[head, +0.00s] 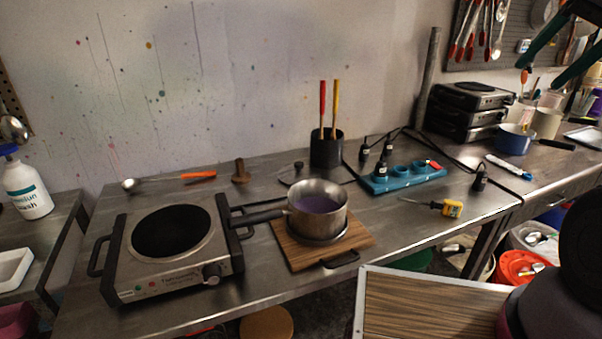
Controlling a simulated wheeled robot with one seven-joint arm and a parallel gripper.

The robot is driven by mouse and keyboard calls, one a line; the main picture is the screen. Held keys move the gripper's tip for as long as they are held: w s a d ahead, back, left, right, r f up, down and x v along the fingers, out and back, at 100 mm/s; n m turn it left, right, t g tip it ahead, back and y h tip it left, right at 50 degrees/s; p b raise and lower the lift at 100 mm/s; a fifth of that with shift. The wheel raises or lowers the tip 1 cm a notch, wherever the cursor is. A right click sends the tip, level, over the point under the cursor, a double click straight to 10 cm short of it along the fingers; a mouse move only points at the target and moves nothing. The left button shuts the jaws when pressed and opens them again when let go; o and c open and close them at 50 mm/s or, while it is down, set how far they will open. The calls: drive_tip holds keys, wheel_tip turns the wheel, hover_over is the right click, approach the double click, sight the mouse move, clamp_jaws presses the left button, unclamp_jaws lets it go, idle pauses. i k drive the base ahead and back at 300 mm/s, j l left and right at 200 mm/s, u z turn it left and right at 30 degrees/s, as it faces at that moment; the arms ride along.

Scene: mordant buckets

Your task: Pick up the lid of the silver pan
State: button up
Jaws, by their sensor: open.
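The silver pan (333,222) stands on a wooden board on the metal bench, with purple liquid inside and its black handle pointing left. A lid with a dark knob (298,167) lies on the bench just behind the pan, left of a black utensil pot. The pan hides part of the lid's near side. My gripper (538,77) shows at the upper right edge as two dark fingers spread apart. It is open and empty, far to the right of the lid.
A hot plate (130,278) stands left of the pan. The black pot (326,150) holds red and yellow handles. A blue pan (512,142) stands farther right. A wooden-topped surface (430,310) is in front.

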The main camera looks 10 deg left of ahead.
sight(291, 174)
drive_tip(key=i+j+u, duration=0.1)
drive_tip(key=u, duration=0.3)
drive_tip(key=i+j+u, duration=0.1)
drive_tip(key=u, duration=0.3)
drive_tip(key=j, duration=0.1)
